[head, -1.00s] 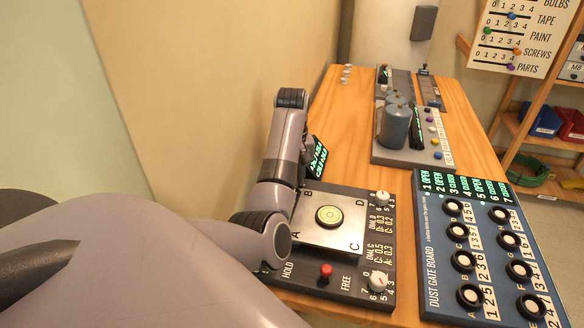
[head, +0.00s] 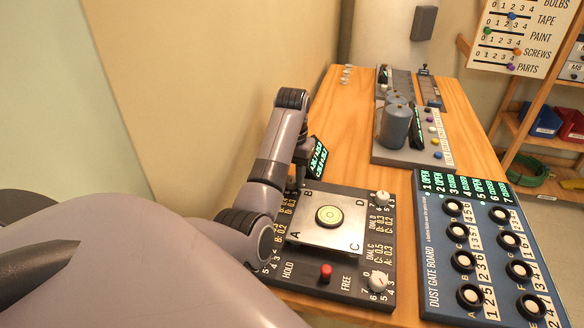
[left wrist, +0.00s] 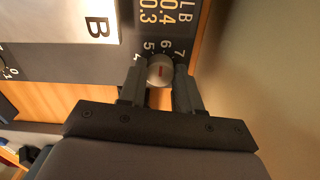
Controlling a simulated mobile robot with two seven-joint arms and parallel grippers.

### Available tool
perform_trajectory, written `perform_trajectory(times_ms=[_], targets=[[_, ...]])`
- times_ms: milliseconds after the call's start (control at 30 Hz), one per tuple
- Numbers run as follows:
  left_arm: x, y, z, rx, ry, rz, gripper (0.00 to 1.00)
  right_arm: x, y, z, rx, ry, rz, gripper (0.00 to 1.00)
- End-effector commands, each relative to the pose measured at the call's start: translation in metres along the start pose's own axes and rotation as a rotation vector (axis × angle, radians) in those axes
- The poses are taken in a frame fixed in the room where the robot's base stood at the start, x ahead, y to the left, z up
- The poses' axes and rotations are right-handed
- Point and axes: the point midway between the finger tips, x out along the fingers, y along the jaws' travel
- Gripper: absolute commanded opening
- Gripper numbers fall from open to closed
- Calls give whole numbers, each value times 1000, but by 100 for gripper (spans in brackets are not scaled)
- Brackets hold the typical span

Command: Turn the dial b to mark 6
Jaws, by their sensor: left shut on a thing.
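Dial b (left wrist: 160,70) is a small round pale knob with a short red line on its face, at the edge of the dark panel (left wrist: 70,62). Marks 4, 5, 6 and 7 curve around its far side. The red line stands nearly upright in the left wrist view, roughly toward 6; I cannot tell if it is exact. My left gripper (left wrist: 160,80) is shut on the dial, one finger on each side. In the head view my left arm hides the dial and the fingertips. My right gripper is not in view.
The tilting plate (head: 312,236) with a round level lies on the panel, beside a red knob (head: 326,272) and two white dials (head: 382,198) at the right. A blue dust gate board (head: 434,251) stands further right. The wall is close on the left.

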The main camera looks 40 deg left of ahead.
Motion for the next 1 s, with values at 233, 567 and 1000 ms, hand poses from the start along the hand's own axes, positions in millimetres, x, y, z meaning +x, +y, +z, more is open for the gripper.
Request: perform_trajectory(times_ms=[233,567,1000], targets=[[-2,0,-1,1,6,0,3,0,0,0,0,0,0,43],[-1,0,-1,0,4,0,59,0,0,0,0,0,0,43],[-18,2,-2,0,9,5,59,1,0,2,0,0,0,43]])
